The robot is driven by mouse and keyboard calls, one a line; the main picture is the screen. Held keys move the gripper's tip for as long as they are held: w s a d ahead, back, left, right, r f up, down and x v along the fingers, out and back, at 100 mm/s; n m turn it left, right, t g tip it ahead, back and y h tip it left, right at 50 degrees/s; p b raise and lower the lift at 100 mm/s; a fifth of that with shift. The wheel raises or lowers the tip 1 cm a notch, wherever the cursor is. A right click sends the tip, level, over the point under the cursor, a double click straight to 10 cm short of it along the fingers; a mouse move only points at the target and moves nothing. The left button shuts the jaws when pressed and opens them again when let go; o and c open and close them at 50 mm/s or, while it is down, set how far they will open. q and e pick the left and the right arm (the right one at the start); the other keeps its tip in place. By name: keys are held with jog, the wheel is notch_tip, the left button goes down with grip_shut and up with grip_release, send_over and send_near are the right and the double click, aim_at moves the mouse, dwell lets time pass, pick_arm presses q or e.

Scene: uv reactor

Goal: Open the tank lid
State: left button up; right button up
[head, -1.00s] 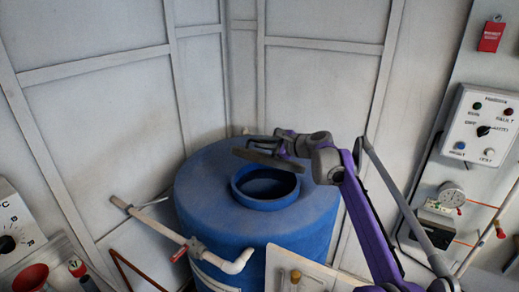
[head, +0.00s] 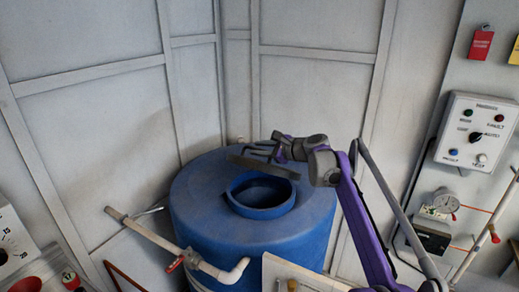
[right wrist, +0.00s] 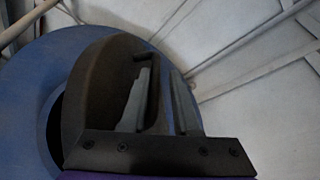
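The blue tank (head: 205,205) stands in the corner, and its round mouth (head: 262,208) is uncovered. The dark tank lid (head: 262,167) is tilted up at the back of the mouth, seen nearly edge-on. In the right wrist view the lid (right wrist: 88,100) is a dark brown disc with a small bracket handle (right wrist: 150,56). My right gripper (head: 262,149) is beside the lid. Its fingers (right wrist: 162,98) stand apart, with one finger overlapping the handle; whether they touch is unclear. My left gripper is not in view.
A pipe with a red-handled valve (head: 178,262) crosses in front of the tank on the left. A control box (head: 476,132) and a gauge (head: 444,202) are on the right wall panel. Pale wall panels stand close behind the tank.

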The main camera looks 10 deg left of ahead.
jog(key=shift+d, duration=0.1)
jog(key=shift+s+d+r, duration=0.1)
jog(key=shift+s+d, duration=0.05)
jog(key=shift+d, duration=0.15)
jog(key=b+v, duration=0.1)
jog(key=v, duration=0.8)
jog(key=shift+s, duration=0.15)
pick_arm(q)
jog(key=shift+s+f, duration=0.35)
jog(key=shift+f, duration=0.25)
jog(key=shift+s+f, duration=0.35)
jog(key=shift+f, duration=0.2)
pick_arm(e)
jog(key=shift+s+d+r, duration=0.15)
jog(key=shift+d+r, duration=0.05)
jog(key=shift+d, duration=0.1)
